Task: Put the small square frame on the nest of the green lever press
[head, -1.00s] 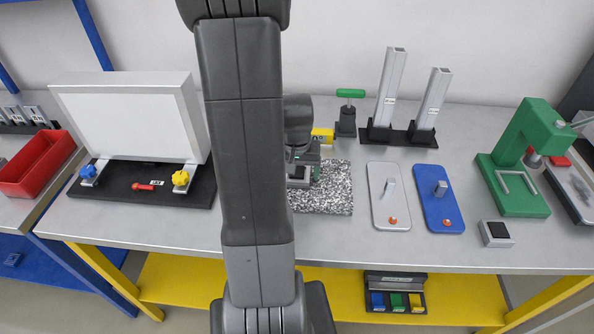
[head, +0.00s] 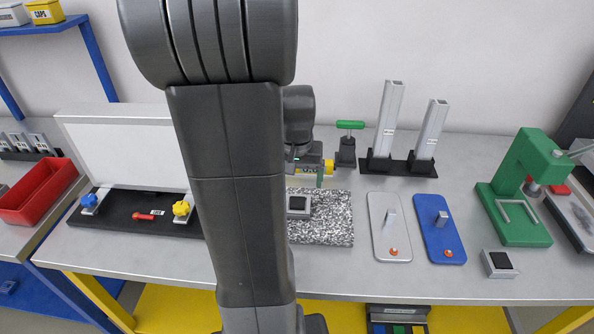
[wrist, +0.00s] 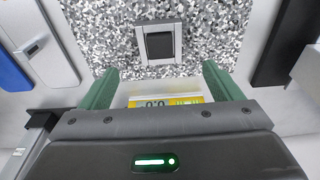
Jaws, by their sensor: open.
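A small square frame (head: 299,205), silver with a dark middle, lies on the speckled mat (head: 335,232). It also shows in the wrist view (wrist: 159,45), beyond my fingertips. A similar grey square piece with a dark top (head: 499,263) lies near the table's front right edge. My gripper (wrist: 160,82) is open and empty, with its green fingers spread wide. In the head view it is above the back of the mat, apart from the frame. The green lever press (head: 535,170) stands at the right. A light U-shaped outline (head: 518,214) marks its base. My arm hides part of the mat.
A grey plate (head: 388,240) and a blue plate (head: 438,240) lie between mat and press. Behind them stand two tall metal posts (head: 388,120) and a green-handled clamp (head: 348,126). A white panel (head: 125,150) stands left.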

